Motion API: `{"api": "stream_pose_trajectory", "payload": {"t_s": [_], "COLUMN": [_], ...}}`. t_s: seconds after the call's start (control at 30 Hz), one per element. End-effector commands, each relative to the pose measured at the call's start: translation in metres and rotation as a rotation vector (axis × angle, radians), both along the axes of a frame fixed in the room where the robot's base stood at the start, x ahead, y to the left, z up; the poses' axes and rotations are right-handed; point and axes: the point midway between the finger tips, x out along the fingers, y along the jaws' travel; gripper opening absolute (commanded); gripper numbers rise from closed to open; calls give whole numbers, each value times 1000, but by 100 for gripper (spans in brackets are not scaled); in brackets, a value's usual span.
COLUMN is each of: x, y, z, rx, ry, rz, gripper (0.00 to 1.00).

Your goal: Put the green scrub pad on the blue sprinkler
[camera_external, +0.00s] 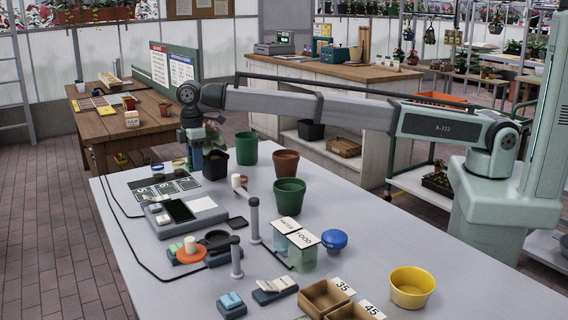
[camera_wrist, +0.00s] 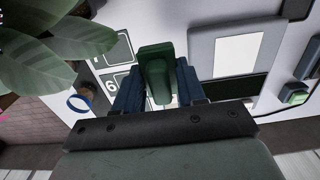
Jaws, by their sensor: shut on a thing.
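My gripper (camera_external: 195,162) is over the far left end of the grey table, just left of a black pot. In the wrist view its two blue fingers (camera_wrist: 156,84) are shut on a green block-like thing, which I take for the green scrub pad (camera_wrist: 155,62). The pad is hard to make out in the external view, where my fingers hide it. A round blue object (camera_external: 334,240), probably the blue sprinkler, stands on the table right of the middle, beside two green labelled containers. It is well away from my gripper, and nothing visible lies on it.
Below my gripper are dark numbered cards (camera_external: 165,187) and a grey scale-like device (camera_external: 183,215). The black pot (camera_external: 216,164) with a leafy plant stands close by. Green and brown pots, short grey posts (camera_external: 254,220), and a yellow bowl (camera_external: 412,287) stand towards the right.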

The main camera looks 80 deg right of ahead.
Motion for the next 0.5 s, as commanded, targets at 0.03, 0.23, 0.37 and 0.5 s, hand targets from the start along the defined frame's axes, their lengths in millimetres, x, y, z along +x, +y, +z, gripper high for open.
{"api": "stream_pose_trajectory", "payload": {"t_s": [0.03, 0.23, 0.37, 0.5], "x": [0, -1, -6, -19], "y": [0, 3, 24, 70], "z": [5, 15, 15, 21], "rx": [0, 0, 0, 1], "ry": [0, 0, 0, -1], "rz": [0, 4, 27, 78], "gripper": [10, 10, 10, 10]}}
